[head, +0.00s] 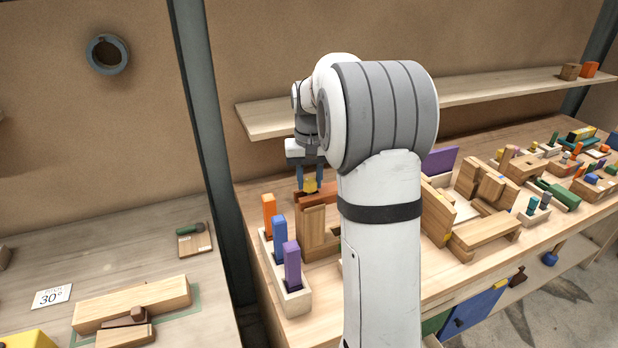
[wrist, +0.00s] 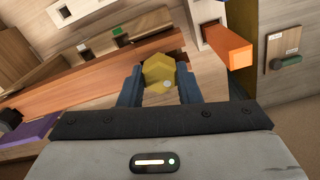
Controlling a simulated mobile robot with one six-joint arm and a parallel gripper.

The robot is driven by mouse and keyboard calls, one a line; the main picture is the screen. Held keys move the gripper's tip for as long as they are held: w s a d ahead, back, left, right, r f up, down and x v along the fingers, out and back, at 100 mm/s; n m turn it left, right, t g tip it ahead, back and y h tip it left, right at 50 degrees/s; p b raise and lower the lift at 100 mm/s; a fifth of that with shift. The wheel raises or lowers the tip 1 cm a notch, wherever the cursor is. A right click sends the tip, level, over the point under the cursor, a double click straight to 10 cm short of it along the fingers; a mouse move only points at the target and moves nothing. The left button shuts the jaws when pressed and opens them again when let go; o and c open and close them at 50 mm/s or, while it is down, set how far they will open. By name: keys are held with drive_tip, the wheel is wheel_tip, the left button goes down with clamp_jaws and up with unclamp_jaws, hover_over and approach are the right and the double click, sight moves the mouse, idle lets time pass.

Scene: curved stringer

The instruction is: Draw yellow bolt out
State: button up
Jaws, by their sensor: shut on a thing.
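The yellow bolt (wrist: 160,76) has a faceted yellow head and sits between my two blue fingers in the wrist view. My gripper (wrist: 160,88) is shut on it. In the head view the yellow bolt (head: 310,186) shows at the tips of my gripper (head: 310,182), close above a reddish-brown wooden bar (head: 325,198). The bolt's shank is hidden, so I cannot tell how deep it sits.
A pale holder (head: 293,301) with upright orange (head: 269,216), blue (head: 280,238) and purple (head: 292,263) blocks stands at the bench's front left. Wooden assemblies (head: 470,205) fill the bench to the right. A shelf (head: 480,95) runs behind my arm.

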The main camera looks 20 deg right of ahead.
drive_tip(key=shift+n, duration=0.6)
drive_tip(key=shift+n, duration=1.2)
drive_tip(key=shift+r, duration=0.1)
wheel_tip(320, 180, up, 11)
drive_tip(key=p, duration=0.9)
drive_tip(key=shift+r, duration=0.15)
